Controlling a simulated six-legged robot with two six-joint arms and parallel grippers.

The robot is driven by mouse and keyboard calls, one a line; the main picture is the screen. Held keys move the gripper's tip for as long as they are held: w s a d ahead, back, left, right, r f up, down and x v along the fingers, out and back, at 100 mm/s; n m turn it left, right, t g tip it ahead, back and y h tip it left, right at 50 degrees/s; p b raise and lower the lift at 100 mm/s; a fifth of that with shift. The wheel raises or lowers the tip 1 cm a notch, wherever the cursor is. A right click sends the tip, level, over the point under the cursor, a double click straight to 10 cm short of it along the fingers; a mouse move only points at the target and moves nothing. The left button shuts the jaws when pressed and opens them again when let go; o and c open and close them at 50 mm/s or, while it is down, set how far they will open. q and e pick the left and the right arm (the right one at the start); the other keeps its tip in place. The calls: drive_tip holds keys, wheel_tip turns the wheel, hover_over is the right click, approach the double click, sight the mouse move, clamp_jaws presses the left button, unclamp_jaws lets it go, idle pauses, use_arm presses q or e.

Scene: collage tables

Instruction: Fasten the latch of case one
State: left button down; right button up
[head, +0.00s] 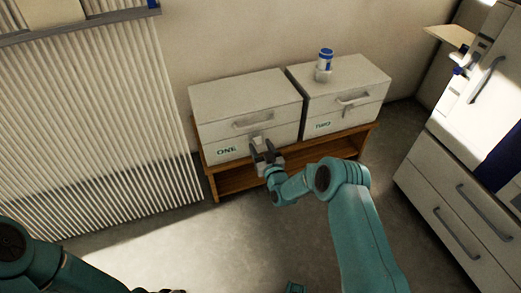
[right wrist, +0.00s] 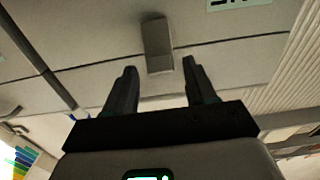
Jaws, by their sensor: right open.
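Case one (head: 210,105) is a pale box labelled ONE, lid down, on the left of a low wooden bench. A grey handle (head: 253,119) is on its front. Its small grey latch (right wrist: 157,45) shows in the right wrist view as a block near the seam; whether it is fastened I cannot tell. In the head view my gripper partly covers the latch area. My right gripper (head: 265,152) is open and empty at the case front. In the right wrist view its fingers (right wrist: 157,85) point at the latch, one either side of its line. My left gripper is not clearly visible.
Case two (head: 375,75) stands close on the right, with a blue-and-white container (head: 325,60) on top. The wooden bench (head: 212,180) carries both cases. A ribbed radiator (head: 90,110) is at left, a drawer cabinet (head: 440,200) at right. Floor in front is clear.

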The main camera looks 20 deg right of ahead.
use_arm(q)
drive_tip(key=shift+f, duration=0.15)
use_arm(e)
drive_tip(key=shift+w, duration=0.4)
